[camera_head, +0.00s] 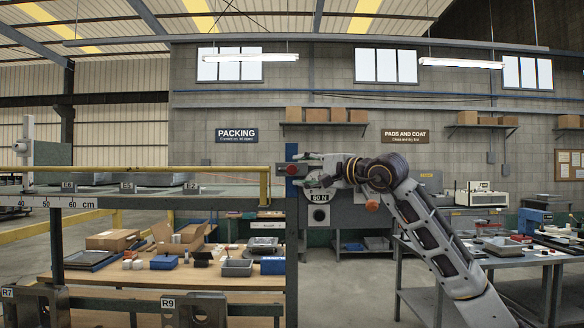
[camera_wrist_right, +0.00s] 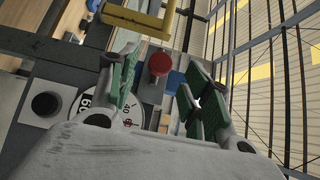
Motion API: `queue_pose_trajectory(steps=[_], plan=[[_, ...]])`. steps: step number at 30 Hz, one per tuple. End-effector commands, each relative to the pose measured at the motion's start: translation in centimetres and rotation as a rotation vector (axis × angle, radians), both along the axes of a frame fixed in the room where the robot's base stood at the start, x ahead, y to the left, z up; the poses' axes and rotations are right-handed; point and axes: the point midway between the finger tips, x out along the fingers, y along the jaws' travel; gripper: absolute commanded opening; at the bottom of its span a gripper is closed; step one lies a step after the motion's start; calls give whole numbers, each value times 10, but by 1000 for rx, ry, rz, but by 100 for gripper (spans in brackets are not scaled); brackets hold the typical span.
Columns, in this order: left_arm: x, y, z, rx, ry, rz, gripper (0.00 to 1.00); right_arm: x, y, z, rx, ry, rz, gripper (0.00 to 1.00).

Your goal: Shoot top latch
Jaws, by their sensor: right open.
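A red knob (camera_head: 292,169), perhaps the top latch's, shows at the upper part of the blue post (camera_head: 291,222). It also shows in the right wrist view (camera_wrist_right: 160,62). My right gripper (camera_head: 306,172) is open and empty, its fingers pointing left toward the knob. In the wrist view the knob appears between the two green-padded fingers; I cannot tell whether either touches it. The latch's bolt cannot be made out. My left gripper is not in view.
A yellow rail (camera_head: 220,168) runs just left of the post above a grey rack shelf (camera_head: 130,197). A wooden bench (camera_head: 200,275) with boxes and trays stands behind at lower left. A grey table (camera_head: 520,258) with parts stands at right.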

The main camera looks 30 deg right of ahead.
Motion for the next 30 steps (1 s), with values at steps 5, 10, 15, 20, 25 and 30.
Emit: queue_pose_trajectory(steps=[5, 10, 15, 20, 25, 30], plan=[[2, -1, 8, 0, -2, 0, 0, 17, 4, 2, 1, -2, 2, 49], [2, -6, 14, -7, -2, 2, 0, 33, 8, 2, 2, -1, 1, 49], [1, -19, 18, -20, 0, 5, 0, 44, 11, 1, 2, -1, 1, 49], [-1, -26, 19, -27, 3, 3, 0, 49, 12, 1, -1, -1, 0, 49], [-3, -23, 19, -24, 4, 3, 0, 51, 12, 0, -1, -1, 0, 49], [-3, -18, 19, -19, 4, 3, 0, 50, 12, 0, -1, -1, 0, 47]])
